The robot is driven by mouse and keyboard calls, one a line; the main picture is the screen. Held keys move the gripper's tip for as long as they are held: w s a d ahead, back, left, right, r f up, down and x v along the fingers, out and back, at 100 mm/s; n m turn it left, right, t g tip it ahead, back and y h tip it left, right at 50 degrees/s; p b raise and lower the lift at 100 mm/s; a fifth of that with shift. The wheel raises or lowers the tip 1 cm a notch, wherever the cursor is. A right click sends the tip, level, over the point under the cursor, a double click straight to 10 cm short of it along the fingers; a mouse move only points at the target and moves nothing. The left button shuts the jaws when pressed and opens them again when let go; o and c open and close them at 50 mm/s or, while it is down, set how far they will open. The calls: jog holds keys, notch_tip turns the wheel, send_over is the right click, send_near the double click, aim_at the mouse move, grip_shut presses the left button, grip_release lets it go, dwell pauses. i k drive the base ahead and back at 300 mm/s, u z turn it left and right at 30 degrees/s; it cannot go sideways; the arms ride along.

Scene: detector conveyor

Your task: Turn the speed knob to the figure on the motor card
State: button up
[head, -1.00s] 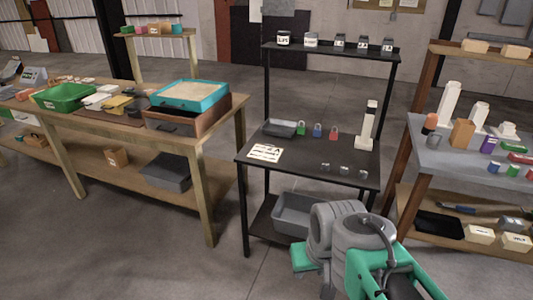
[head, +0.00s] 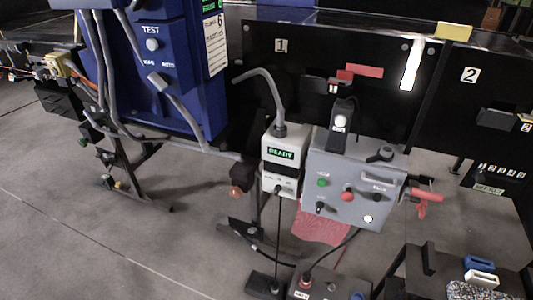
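A grey control box (head: 352,188) stands right of centre. Its face carries a green button (head: 322,183), a red button (head: 347,196), dark knobs or switches at the lower left (head: 320,208) and right (head: 379,198), and a small white round part (head: 368,218). The labels are too small to read, so I cannot tell which is the speed knob. A white printed card (head: 215,45) with a large 6 hangs on the blue cabinet (head: 190,100); its small print is unreadable, and I cannot tell whether it is the motor card. My gripper is out of view.
A pale unit reading READY (head: 281,153) stands left of the box. A red handle (head: 424,195) juts from the box's right side. Dark conveyor panels numbered 1 and 2 stand behind.

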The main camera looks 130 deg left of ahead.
aim_at(278, 188)
jog(key=u, duration=4.2)
